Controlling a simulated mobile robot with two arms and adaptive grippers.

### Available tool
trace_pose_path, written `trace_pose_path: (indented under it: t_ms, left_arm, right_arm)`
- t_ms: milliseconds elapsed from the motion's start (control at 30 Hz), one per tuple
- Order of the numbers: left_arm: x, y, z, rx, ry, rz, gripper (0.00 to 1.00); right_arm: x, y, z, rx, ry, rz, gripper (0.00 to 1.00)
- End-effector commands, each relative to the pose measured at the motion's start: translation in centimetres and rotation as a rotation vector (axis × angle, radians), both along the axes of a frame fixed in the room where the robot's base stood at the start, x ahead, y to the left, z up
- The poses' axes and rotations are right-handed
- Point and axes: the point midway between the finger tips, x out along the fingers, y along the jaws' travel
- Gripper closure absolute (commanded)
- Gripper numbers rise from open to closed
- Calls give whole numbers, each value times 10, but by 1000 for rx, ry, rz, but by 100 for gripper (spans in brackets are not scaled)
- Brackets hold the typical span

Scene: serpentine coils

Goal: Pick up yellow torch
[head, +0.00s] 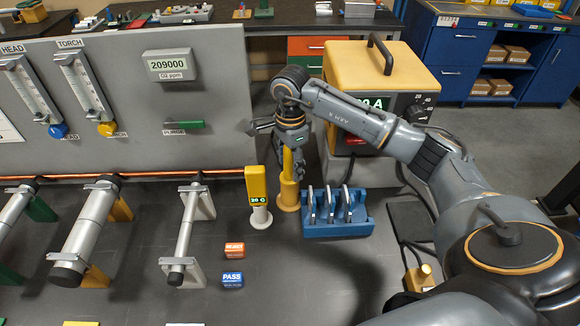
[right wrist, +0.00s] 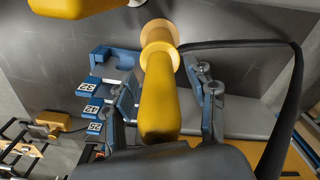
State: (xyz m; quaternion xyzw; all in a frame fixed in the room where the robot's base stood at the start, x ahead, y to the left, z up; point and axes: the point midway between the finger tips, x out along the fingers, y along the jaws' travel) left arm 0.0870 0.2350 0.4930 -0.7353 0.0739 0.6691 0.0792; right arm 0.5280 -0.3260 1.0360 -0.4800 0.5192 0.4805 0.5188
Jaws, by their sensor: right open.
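The yellow torch (head: 288,162) stands upright in a round orange-yellow holder (head: 289,196) on the dark bench. In the right wrist view the torch (right wrist: 159,100) runs between the two fingers, its far end at the holder (right wrist: 158,40). My right gripper (head: 292,152) points down over the torch. Its fingers (right wrist: 168,98) are open, one on each side of the yellow body, with a gap showing on both sides. The gripper hides the torch's upper part in the head view. My left gripper is not in view.
A blue rack (head: 337,230) with three metal pieces stands close right of the holder. A yellow 20 C meter (head: 257,185) stands close left. The yellow power unit (head: 372,75) is behind my right arm. A black hose (right wrist: 292,100) curves beside the gripper.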

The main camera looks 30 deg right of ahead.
Motion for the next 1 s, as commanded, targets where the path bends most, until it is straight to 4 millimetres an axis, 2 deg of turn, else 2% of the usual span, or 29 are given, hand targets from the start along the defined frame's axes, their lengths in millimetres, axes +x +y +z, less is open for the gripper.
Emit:
trace_pose_path:
  t_ms: [233,267,500,533,867,1000]
  left_arm:
    - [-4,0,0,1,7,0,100]
    - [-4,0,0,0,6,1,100]
    - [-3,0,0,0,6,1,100]
    - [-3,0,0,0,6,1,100]
    - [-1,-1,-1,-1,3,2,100]
    - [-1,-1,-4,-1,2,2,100]
  right_arm:
    - [0,0,-3,1,-1,1,44]
    - [0,0,-3,1,-1,1,48]
    - [0,0,-3,0,-1,0,97]
    - [0,0,-3,0,-1,0,100]
    - [1,0,0,1,-3,0,100]
    - [2,0,9,0,-6,-1,100]
